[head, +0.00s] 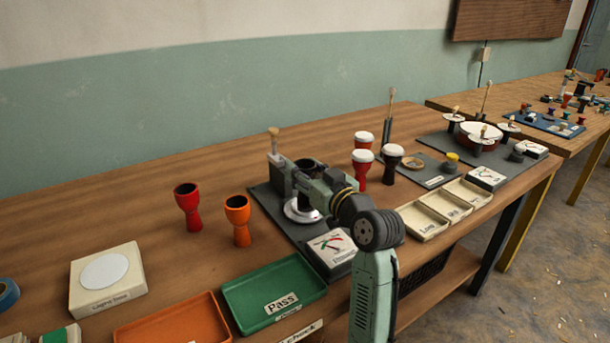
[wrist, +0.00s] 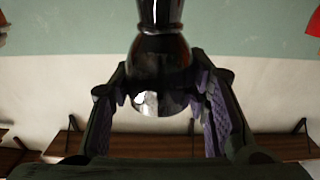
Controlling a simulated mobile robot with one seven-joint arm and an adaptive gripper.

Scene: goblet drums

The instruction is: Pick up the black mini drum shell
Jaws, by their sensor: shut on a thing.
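The black mini drum shell (wrist: 160,60) is glossy and goblet-shaped, and it fills the middle of the wrist view. Its round bowl is between the two purple-padded fingers of my gripper (wrist: 160,88), which is shut on it. In the head view, the dark shell (head: 311,166) shows behind my gripper (head: 310,185), over the round silver plate (head: 302,211) of the dark test station. My arm hides much of the shell there. I cannot tell whether its foot touches the plate.
A red shell (head: 188,208) and an orange shell (head: 237,220) stand left of the station. White-topped drums (head: 362,165) stand close on the right. A green Pass tray (head: 272,293), an orange tray (head: 172,325) and a cream sorting tray (head: 445,208) lie along the front.

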